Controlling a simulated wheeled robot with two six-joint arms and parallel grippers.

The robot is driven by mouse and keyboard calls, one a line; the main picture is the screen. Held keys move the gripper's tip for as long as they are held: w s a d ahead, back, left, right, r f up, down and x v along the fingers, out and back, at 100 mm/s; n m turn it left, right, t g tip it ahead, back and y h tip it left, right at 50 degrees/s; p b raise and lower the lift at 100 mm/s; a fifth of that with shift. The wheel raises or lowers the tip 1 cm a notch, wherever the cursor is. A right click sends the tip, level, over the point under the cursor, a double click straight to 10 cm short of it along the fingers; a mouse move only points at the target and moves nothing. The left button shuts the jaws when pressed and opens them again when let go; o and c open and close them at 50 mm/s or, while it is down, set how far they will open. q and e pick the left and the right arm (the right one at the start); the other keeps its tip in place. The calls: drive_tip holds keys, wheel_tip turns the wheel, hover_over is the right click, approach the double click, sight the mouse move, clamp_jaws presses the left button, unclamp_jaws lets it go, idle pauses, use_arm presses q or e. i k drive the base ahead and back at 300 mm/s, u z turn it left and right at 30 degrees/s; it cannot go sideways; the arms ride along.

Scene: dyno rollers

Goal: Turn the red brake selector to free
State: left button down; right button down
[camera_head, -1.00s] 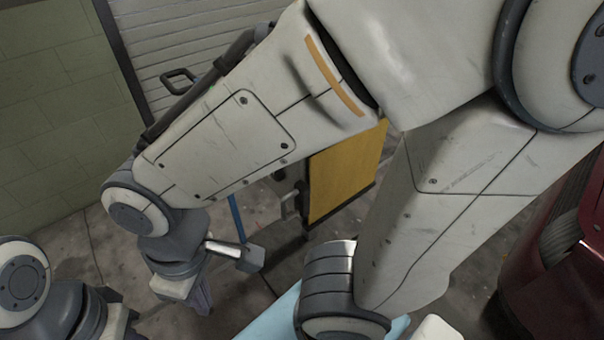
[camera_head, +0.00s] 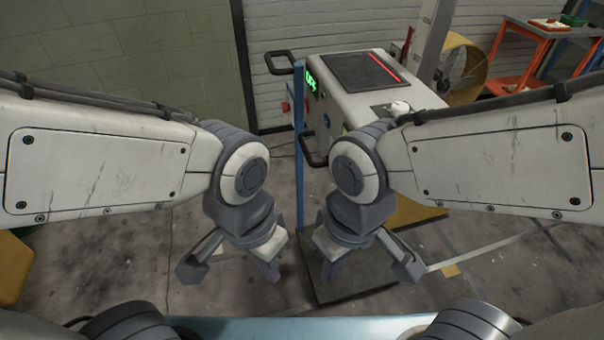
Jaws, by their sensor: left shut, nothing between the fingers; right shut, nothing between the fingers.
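A pale console (camera_head: 352,103) stands beyond my arms, with a lit green display (camera_head: 311,82) on its near left face. A small red part (camera_head: 286,107) shows at the console's left side, beside a blue post (camera_head: 299,140). I cannot tell whether it is the brake selector, and its setting is too small to read. My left gripper (camera_head: 271,273) is shut and empty, pointing down in front of the console. My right gripper (camera_head: 330,272) is shut and empty, just right of it. Both are well apart from the red part.
Black handles (camera_head: 279,56) stick out from the console, and a dark panel with a red stripe lies on its top. An orange cart (camera_head: 519,62) and a yellow drum (camera_head: 462,68) stand behind right. Concrete floor (camera_head: 130,262) is open at left.

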sight(286, 108)
drive_tip(key=u, duration=0.3)
drive_tip(key=k, duration=0.5)
drive_tip(key=u, duration=1.5)
drive_tip(key=i, duration=1.5)
drive_tip(key=z, duration=1.05)
drive_tip(key=i, duration=0.5)
drive_tip(key=z, duration=0.4)
